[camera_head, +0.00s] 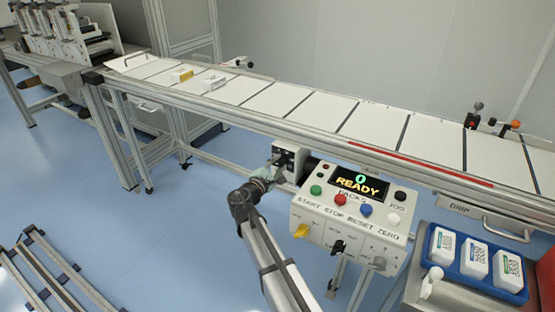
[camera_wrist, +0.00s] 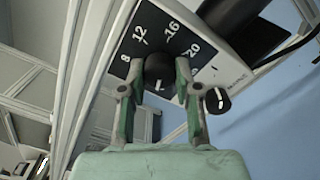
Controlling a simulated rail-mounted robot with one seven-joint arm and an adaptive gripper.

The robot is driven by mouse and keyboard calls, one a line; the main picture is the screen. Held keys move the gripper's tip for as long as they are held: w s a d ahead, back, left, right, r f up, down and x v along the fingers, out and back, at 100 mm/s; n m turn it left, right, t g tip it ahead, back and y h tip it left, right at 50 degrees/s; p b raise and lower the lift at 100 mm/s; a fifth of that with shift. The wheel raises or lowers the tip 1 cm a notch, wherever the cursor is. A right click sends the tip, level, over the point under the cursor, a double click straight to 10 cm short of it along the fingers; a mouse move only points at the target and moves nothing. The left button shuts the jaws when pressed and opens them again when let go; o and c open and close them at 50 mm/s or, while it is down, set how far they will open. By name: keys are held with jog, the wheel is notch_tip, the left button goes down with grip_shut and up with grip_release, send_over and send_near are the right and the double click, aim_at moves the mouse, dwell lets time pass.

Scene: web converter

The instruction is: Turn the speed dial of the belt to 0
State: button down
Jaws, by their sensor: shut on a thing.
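The speed dial (camera_wrist: 159,70) is a round black knob on a dark scale plate (camera_wrist: 147,33). In the head view my gripper (camera_head: 268,172) is at the front of a small box (camera_head: 289,158) under the belt (camera_head: 325,107); the dial cannot be made out there.
A second black knob (camera_wrist: 217,100) sits just right of my fingers. A control panel (camera_head: 353,200) with coloured buttons and a READY display stands right of my gripper. A blue tray (camera_head: 474,278) with white bottles is at lower right. Two small packs (camera_head: 182,75) lie on the belt.

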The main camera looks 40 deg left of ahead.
jog(key=shift+w+r+n+p, duration=0.1)
jog(key=shift+n+p, duration=0.95)
jog(key=shift+n, duration=0.45)
jog(key=c, duration=0.8)
grip_release()
jog(key=s, duration=0.4)
jog(key=s+d, duration=0.1)
jog(key=s, duration=0.7)
jog(key=shift+d, duration=0.4)
jog(key=shift+w, duration=0.1)
